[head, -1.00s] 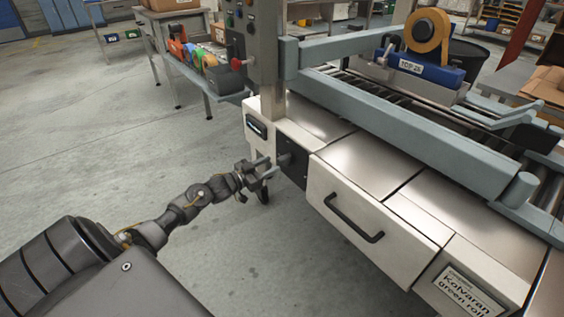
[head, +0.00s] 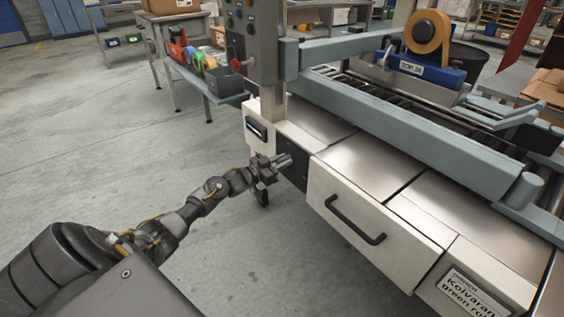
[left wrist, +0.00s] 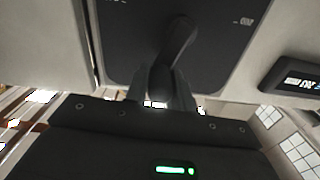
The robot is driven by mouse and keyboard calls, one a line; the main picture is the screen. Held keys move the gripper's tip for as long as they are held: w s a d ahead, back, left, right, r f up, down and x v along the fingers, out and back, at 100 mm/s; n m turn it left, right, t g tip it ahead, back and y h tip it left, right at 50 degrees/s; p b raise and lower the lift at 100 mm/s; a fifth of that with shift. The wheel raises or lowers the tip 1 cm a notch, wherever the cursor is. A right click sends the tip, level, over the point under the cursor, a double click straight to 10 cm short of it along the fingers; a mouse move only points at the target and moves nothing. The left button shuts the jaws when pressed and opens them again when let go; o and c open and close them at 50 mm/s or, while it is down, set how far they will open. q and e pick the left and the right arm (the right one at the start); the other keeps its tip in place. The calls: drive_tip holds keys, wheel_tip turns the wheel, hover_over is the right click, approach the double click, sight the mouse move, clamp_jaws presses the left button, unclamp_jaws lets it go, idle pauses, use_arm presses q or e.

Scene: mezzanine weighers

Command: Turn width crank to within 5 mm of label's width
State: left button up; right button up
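The width crank (left wrist: 178,45) is a dark arm with a handle (left wrist: 160,84) on a black panel (head: 291,166) at the machine's near left end. My left gripper (head: 283,162) is at this panel. In the left wrist view its two fingers (left wrist: 160,94) lie on either side of the crank handle and appear shut on it. In the head view the gripper hides most of the crank. A small display (head: 257,129) sits left of the panel; it also shows in the left wrist view (left wrist: 298,81), its digits only partly visible. My right gripper is out of view.
A drawer front with a black handle (head: 354,222) is right of the panel. A white printed label (head: 470,298) is further right. A control post with a red button (head: 236,65) rises above. Blue-grey rails (head: 410,128) flank the rollers. The floor at left is clear.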

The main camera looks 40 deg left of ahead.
use_arm(q)
drive_tip(key=shift+c, duration=1.1)
drive_tip(key=shift+d+f, duration=0.15)
